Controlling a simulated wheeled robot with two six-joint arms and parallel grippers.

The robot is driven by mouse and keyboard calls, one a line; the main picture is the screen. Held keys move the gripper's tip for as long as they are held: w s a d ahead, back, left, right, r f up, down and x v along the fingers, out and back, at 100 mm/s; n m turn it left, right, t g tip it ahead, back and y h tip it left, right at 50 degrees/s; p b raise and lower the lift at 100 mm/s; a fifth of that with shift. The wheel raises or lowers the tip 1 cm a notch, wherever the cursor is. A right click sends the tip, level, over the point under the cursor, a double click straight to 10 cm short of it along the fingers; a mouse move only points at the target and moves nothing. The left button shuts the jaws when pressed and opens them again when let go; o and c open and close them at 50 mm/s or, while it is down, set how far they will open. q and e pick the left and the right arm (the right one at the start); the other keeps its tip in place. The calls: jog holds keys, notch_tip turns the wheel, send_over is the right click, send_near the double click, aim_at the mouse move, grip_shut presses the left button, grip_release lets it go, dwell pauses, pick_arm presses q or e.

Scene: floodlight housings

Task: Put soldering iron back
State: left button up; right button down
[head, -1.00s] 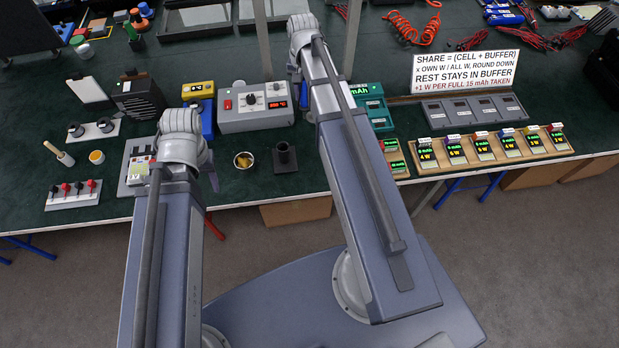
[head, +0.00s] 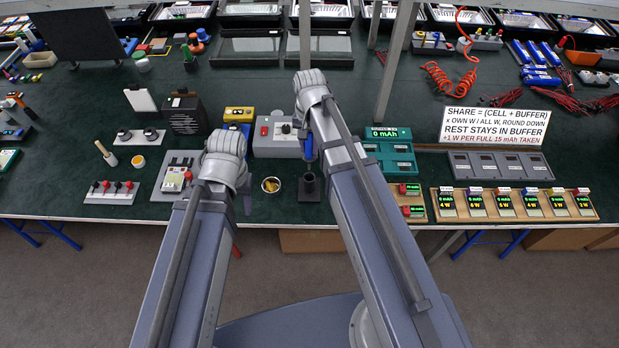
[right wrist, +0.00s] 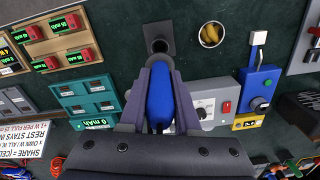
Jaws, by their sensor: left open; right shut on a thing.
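The soldering iron shows as a blue handle (right wrist: 160,102) in the right wrist view. My right gripper (right wrist: 160,92) is shut on it, one finger on each side. In the head view my right gripper (head: 308,152) is above the black stand (head: 309,188), with a bit of blue between its fingers. The stand, a dark tube on a square base, lies just beyond the handle in the right wrist view (right wrist: 157,30). The iron's tip is hidden, and I cannot tell whether it is inside the tube. My left gripper (head: 247,202) is open, left of the brass-filled cup, partly hidden by its arm.
The brass-filled cup (head: 271,184) stands just left of the stand. A grey control station (head: 270,135) is behind it. A teal charger (head: 390,152) and green-lit displays (head: 411,200) are to the right. The tabletop between stand and displays is mostly clear.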

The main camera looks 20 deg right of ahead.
aim_at(309, 167)
notch_tip(309, 167, down, 6)
jog(key=b, duration=0.5)
jog(key=shift+b, duration=0.3)
notch_tip(309, 167, down, 4)
jog(key=b, duration=0.3)
jog(key=shift+r, duration=0.2)
jog(key=shift+f+b, duration=0.3)
jog(key=shift+b, duration=0.25)
jog(key=c, duration=0.6)
grip_release()
jog(key=shift+r, duration=0.1)
